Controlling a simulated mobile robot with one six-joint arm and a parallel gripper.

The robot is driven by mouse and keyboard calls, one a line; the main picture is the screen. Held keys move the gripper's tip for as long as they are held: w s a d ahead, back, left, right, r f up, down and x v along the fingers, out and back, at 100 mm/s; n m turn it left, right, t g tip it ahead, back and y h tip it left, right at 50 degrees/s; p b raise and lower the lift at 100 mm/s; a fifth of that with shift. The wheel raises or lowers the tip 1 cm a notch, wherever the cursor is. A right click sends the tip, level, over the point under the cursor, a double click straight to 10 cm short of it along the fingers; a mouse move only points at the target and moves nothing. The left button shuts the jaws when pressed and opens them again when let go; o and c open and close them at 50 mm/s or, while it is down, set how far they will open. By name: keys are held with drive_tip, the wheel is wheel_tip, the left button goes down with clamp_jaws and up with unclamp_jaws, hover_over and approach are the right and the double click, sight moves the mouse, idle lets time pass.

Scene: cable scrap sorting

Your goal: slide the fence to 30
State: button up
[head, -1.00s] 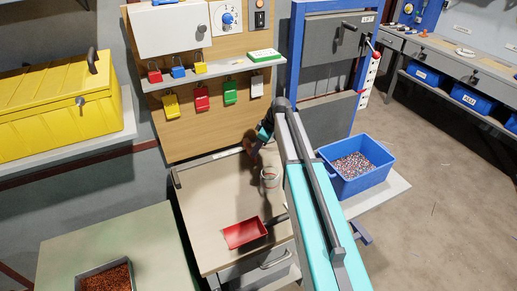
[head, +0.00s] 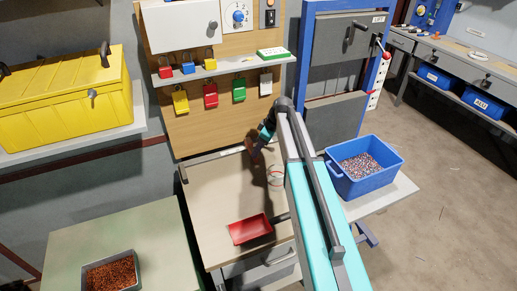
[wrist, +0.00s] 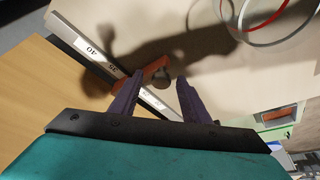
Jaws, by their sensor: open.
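In the wrist view an orange-brown fence piece (wrist: 153,68) with a dark round knob sits at a white scale strip (wrist: 92,50) along the edge of the pale bench top. The strip carries numbers, seen upside down; one looks like 40, another like 35. My gripper (wrist: 160,78) is open, its two dark purple fingers on either side of the knob. I cannot tell whether they touch it. The fence's exact reading is partly hidden. In the head view my gripper (head: 254,153) is low over the bench's back, and the fence is not clearly visible there.
Red and pale cable loops (wrist: 265,15) lie on the bench near my gripper. A board with padlocks (head: 210,95) rises behind the bench.

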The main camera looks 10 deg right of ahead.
drive_tip(key=shift+r, duration=0.2)
drive_tip(key=b+v, duration=0.2)
drive_tip(key=v, duration=1.1)
drive_tip(key=shift+d+b, duration=0.15)
drive_tip(key=shift+b, duration=0.2)
drive_tip(key=shift+s+r, duration=0.1)
drive_tip(key=shift+r, duration=0.15)
